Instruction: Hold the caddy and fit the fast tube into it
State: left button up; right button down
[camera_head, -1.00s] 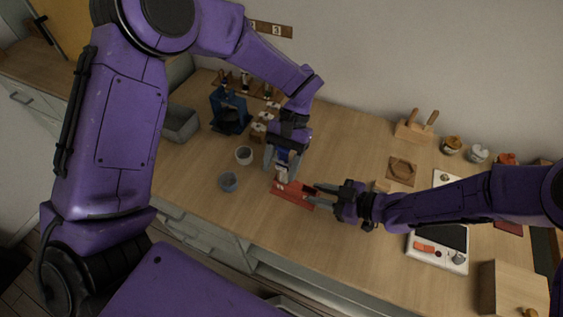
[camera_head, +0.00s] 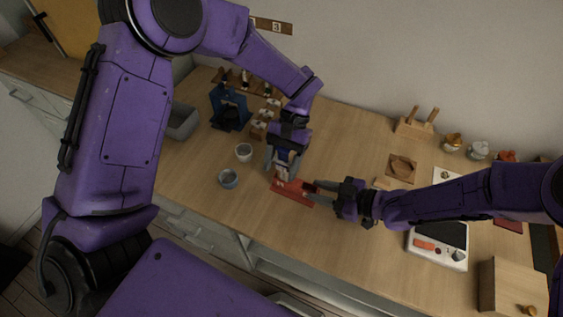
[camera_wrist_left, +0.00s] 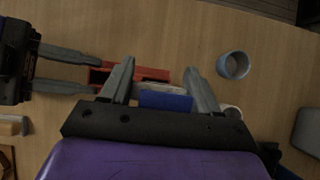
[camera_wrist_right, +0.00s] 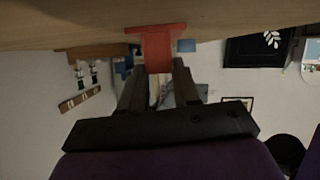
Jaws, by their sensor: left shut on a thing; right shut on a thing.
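The red caddy (camera_head: 296,193) is at the near middle of the bench. My right gripper (camera_head: 316,192) is shut on its right end; the right wrist view shows the red caddy (camera_wrist_right: 158,48) between the fingers. My left gripper (camera_head: 283,168) points down over the caddy's left part and is shut on the tube (camera_head: 282,173). In the left wrist view the tube, with a blue part (camera_wrist_left: 166,101), lies between the fingertips, overlapping the red caddy (camera_wrist_left: 101,74). The tube's lower end and the caddy's slots are mostly hidden. I cannot tell whether the tube touches the caddy.
A white cup (camera_head: 243,152) and a blue-grey cup (camera_head: 228,179) stand left of the caddy. A blue stand (camera_head: 229,112) is behind them. A white device (camera_head: 438,246) and a wooden box (camera_head: 505,290) are at right. The bench in front of the caddy is clear.

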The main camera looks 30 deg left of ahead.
pick_arm(q)
jog(key=shift+f, duration=0.4)
pick_arm(e)
jog(key=shift+f, duration=0.1)
dwell(0.3)
pick_arm(q)
jog(key=o, duration=1.1)
jog(key=c, duration=0.4)
jog(key=shift+o, duration=0.2)
jog(key=v, duration=1.3)
dwell(0.4)
